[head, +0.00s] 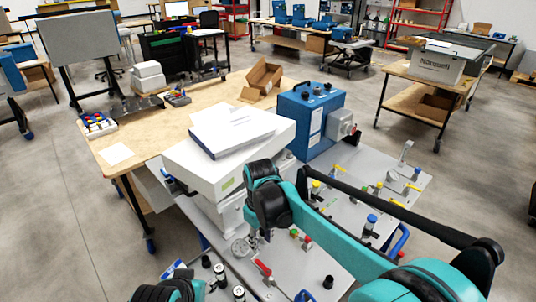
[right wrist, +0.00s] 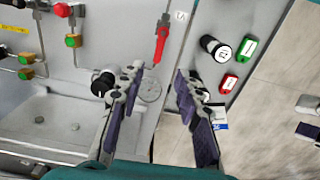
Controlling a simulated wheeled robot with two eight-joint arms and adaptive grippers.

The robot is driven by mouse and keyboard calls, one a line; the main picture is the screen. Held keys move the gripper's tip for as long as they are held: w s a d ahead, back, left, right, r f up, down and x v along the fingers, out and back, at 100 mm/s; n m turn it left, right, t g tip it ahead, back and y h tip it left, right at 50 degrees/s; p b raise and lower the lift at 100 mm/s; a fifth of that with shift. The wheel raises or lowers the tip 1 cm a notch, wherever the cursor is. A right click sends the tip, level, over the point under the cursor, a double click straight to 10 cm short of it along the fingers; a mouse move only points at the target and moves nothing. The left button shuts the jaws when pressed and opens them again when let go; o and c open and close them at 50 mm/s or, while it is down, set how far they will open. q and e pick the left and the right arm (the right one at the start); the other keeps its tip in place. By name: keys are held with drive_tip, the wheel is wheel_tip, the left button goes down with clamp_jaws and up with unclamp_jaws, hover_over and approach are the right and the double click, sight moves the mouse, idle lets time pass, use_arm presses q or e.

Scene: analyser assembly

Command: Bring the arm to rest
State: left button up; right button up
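My right arm (head: 345,245) reaches in from the lower right over the grey analyser panel (head: 335,270). My right gripper (head: 256,240) is small and partly hidden below its wrist in the head view. In the right wrist view the right gripper (right wrist: 158,78) has its two fingers apart with nothing between them. A round gauge (right wrist: 150,88) shows on the panel behind the gap. A red-handled valve (right wrist: 162,40) lies just beyond the fingertips. Part of my left arm (head: 170,290) shows at the bottom edge; its gripper is not visible.
A white box unit (head: 225,170) with a laptop-like slab on top stands left of my right wrist. A blue box (head: 305,115) stands behind it. Coloured valves (head: 370,222) and a blue handle (head: 397,242) rise from the panel. A wooden table (head: 120,140) is at the left.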

drive_tip(key=s+d+r+m+t, duration=0.1)
drive_tip(key=s+d+m+t, duration=0.2)
drive_tip(key=s+d, duration=0.4)
drive_tip(key=s+d+r+m+t, duration=0.1)
drive_tip(key=s+d+m+t, duration=0.3)
drive_tip(key=d, duration=1)
drive_tip(key=s+m, duration=0.2)
drive_tip(key=s, duration=0.2)
drive_tip(key=shift+s+d+r, duration=0.15)
drive_tip(key=shift+d+r, duration=0.05)
